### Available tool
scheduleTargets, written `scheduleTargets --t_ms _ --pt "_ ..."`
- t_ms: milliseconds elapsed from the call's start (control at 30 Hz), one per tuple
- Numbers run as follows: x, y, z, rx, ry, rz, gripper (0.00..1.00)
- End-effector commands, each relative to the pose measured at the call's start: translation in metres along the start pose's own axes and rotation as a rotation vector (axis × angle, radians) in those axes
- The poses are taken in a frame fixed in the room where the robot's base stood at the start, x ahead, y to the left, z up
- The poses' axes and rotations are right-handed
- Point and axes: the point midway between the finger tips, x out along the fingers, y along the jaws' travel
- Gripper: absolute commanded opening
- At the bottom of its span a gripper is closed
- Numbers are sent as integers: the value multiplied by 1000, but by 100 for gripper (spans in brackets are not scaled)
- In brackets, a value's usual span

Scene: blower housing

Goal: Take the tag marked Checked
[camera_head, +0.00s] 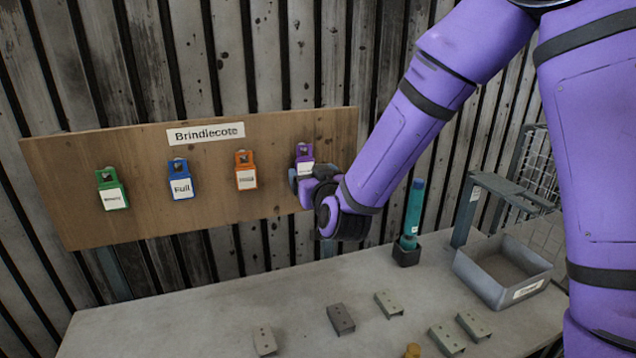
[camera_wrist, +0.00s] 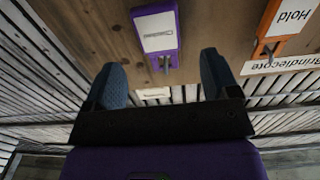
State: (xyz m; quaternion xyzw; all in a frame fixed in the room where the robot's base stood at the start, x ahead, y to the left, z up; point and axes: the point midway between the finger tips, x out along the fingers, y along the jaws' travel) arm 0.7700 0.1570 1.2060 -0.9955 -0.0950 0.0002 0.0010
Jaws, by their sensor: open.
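Four tags hang on a wooden board. The purple tag (camera_head: 304,157) is at the right end, partly hidden behind my gripper (camera_head: 298,178). In the wrist view the purple tag (camera_wrist: 157,38) hangs just ahead of my open, empty fingers (camera_wrist: 162,68), lined up between them; its label is too small to read. The orange tag (camera_head: 246,169) reads "Hold" in the wrist view (camera_wrist: 284,25). The blue tag (camera_head: 181,181) reads "Full". The green tag (camera_head: 111,190) has a label I cannot read clearly. No legible "Checked" shows.
The board (camera_head: 225,208) carries a "Brindlecote" sign (camera_head: 205,134). On the bench (camera_head: 210,318) below are several grey brackets (camera_head: 340,318), a teal cylinder (camera_head: 413,208) in a black holder, and a grey bin (camera_head: 503,275) at right. The bench's left part is clear.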

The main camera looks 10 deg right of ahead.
Motion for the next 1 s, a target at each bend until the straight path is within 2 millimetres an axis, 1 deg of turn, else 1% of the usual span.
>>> scheduleTargets --t_ms 33,200,400,567,833,867,900,967,1000 --pt "10 1 0 1 1 2 81" --pt "36 1 0 1 1 1 81" --pt "57 0 0 1 0 0 81" --pt "63 0 0 0 0 0 81" --pt "64 0 0 0 0 0 81" --pt "64 0 0 0 0 0 74" --pt "64 0 0 0 0 0 65" --pt "64 0 0 0 0 0 51" --pt "64 0 0 0 0 0 42"
